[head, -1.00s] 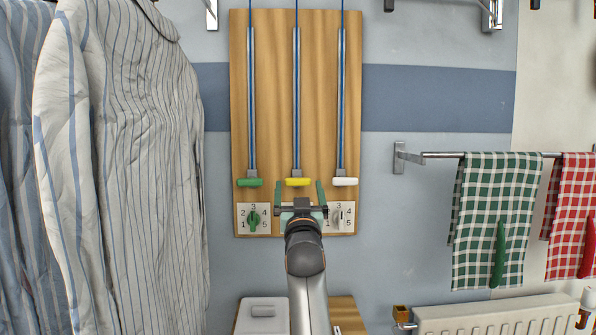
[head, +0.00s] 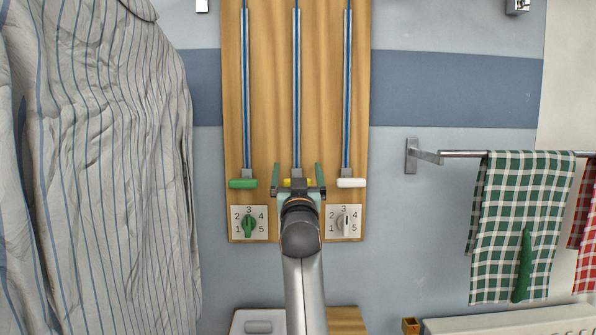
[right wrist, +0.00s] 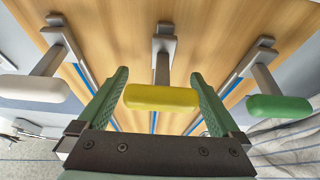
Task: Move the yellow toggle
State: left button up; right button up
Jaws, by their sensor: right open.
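The yellow toggle (head: 286,182) is the middle of three handles on the wooden board, mostly hidden behind my right gripper in the head view. In the right wrist view the yellow toggle (right wrist: 161,97) shows whole, a horizontal bar on a grey stem. My right gripper (head: 298,172) is open, its green fingers pointing at the board. In the right wrist view my right gripper (right wrist: 160,90) has one finger on each side of the yellow bar, with a small gap showing at each end. My left gripper is not in view.
A green handle (head: 243,183) and a white handle (head: 351,183) flank the yellow one closely. A striped shirt (head: 100,170) hangs at left; a green checked towel (head: 525,220) hangs at right.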

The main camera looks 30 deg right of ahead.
jog(key=shift+a+r, duration=0.1)
grip_shut()
dwell(0.8)
